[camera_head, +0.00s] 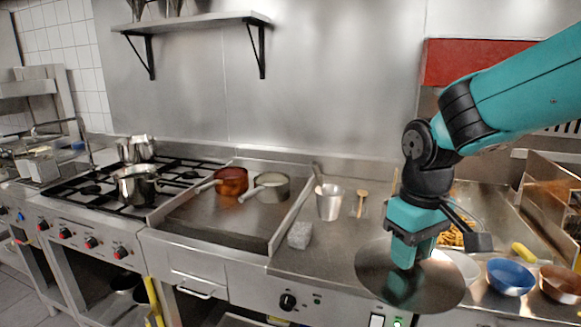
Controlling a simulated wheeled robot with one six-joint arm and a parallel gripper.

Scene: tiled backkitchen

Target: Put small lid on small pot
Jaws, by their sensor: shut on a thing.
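My gripper (405,262) points down over the right-hand steel counter, shut on a round, shiny metal lid (448,285). The lid is held roughly level; its handle is hidden by my fingers. The gap between lid and counter is hard to judge. Several pots stand to the left. A steel pot (136,187) is on the near part of the gas hob, and another steel pot (136,149) is behind it. A copper-red saucepan (231,182) and a grey saucepan (271,188) stand on the flat griddle. I cannot tell which one is the small pot.
A steel container (329,202) and a wooden spoon (361,202) stand between griddle (220,220) and lid, near a whitish block (300,235). A blue bowl (510,277) and a brown bowl (561,284) are right of the lid. A shelf (190,22) is on the wall.

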